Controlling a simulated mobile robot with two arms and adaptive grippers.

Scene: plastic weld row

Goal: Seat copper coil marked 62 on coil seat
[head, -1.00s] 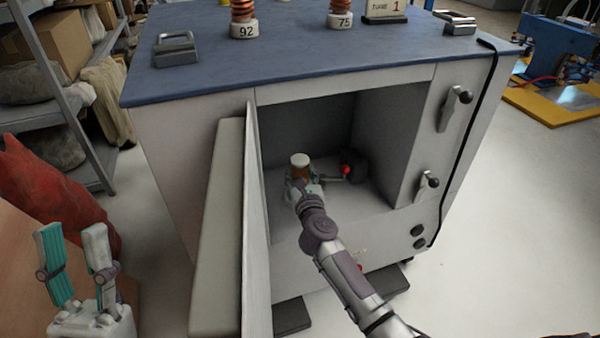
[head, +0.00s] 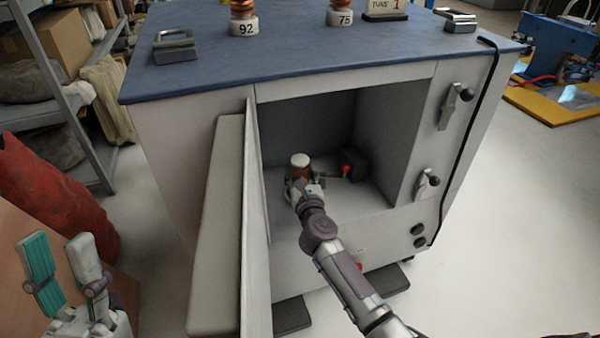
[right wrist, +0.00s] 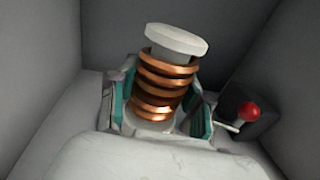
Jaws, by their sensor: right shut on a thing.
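My right gripper (head: 302,188) reaches into the open cabinet and is shut on a copper coil (head: 299,172) with a white cap. In the right wrist view the coil (right wrist: 160,85) stands between the two teal-padded fingers of the gripper (right wrist: 160,108), slightly tilted in the picture. No number shows on this coil. Its lower end and the coil seat are hidden, so I cannot tell whether it touches the seat. My left gripper (head: 68,272) is open and empty at the lower left, outside the cabinet.
The cabinet (head: 190,140) has its door (head: 257,230) swung open on the left. A red-knobbed lever (head: 346,169) on a dark block is right of the coil, also in the wrist view (right wrist: 248,111). Coils marked 92 (head: 244,24) and 75 (head: 341,14) stand on the blue top.

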